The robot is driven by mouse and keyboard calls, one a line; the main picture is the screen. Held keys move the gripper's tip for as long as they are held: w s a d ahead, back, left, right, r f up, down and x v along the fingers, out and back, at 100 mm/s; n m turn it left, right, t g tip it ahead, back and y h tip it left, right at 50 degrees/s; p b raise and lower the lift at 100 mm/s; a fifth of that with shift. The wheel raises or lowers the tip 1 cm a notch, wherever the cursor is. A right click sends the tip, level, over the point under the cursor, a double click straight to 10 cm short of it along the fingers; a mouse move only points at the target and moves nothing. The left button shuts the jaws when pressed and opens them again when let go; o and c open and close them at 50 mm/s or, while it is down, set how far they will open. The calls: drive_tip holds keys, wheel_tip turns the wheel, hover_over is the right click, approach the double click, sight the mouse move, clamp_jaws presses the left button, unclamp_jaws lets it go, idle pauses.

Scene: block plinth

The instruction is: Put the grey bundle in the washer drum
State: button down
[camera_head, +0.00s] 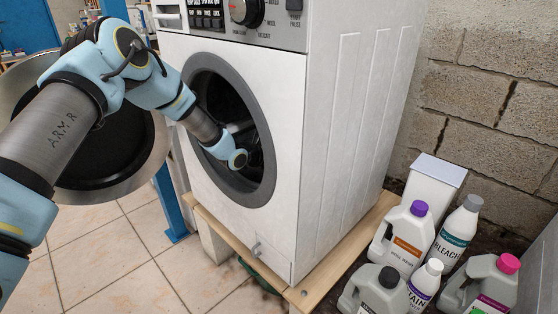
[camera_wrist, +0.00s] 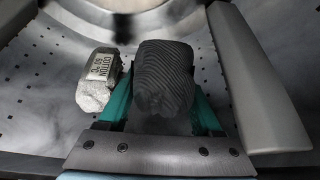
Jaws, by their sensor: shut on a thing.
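The washer (camera_head: 275,120) stands with its round door (camera_head: 90,150) swung open to the left. My arm reaches through the opening into the dark drum, and my gripper is hidden inside it in the head view. In the wrist view the perforated drum wall (camera_wrist: 40,110) surrounds my gripper (camera_wrist: 165,100). Its green fingers are shut on a dark grey ridged bundle (camera_wrist: 165,75), which is inside the drum. Whether the bundle touches the drum wall I cannot tell.
A grey drum paddle (camera_wrist: 255,85) rises close on the right. The door ring (camera_head: 265,180) surrounds my arm. Several bottles (camera_head: 405,235) stand right of the washer.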

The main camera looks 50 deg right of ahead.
drive_tip(key=shift+d, duration=0.1)
unclamp_jaws()
drive_tip(key=shift+f, duration=0.1)
idle(0.4)
drive_tip(key=p+v, duration=0.2)
drive_tip(key=v, duration=0.5)
idle(0.3)
drive_tip(key=w+a, duration=0.1)
drive_tip(key=a, duration=2.1)
drive_tip(key=shift+w, duration=0.15)
